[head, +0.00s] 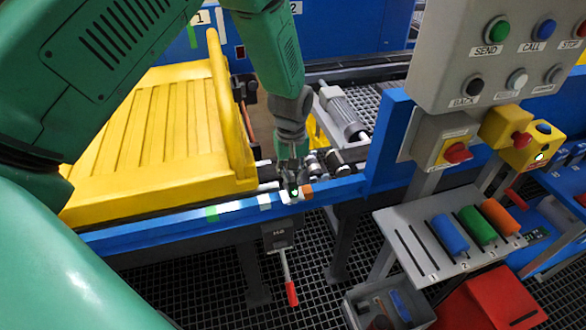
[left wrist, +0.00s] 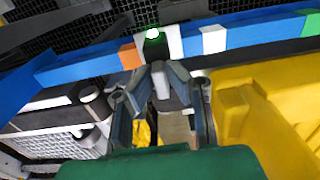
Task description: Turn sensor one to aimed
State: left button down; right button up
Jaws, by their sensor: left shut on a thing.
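My left gripper (head: 291,170) is at the blue front rail (head: 335,190) of the conveyor, by the right end of the yellow tray. It is shut on a small sensor, which the fingers largely hide. The small white sensor mount (head: 291,198) with a lit green lamp shows just below the fingertips. In the left wrist view the fingers (left wrist: 163,95) close around a dark grey body, with the mount and its lit green lamp (left wrist: 152,33) just beyond. I cannot read a number on this sensor, and its exact angle is hidden. My right gripper is out of view.
The yellow tray (head: 238,140) lies left of the gripper. A lever with a red handle (head: 291,292) hangs below the rail. A grey button panel (head: 490,62), a red stop knob (head: 457,152) and a slotted shelf with coloured cylinders (head: 405,225) stand at the right.

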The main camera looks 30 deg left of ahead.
pick_arm(q)
jog(key=shift+w+a+r, duration=0.1)
jog(key=shift+w+a, duration=0.15)
jog(key=shift+w, duration=0.1)
jog(key=c, duration=1.6)
grip_release()
jog(key=shift+c, duration=0.2)
jog(key=shift+o, duration=0.2)
jog(key=shift+a, duration=0.1)
jog(key=shift+r, duration=0.1)
notch_tip(320, 180, up, 11)
jog(key=shift+r, duration=0.15)
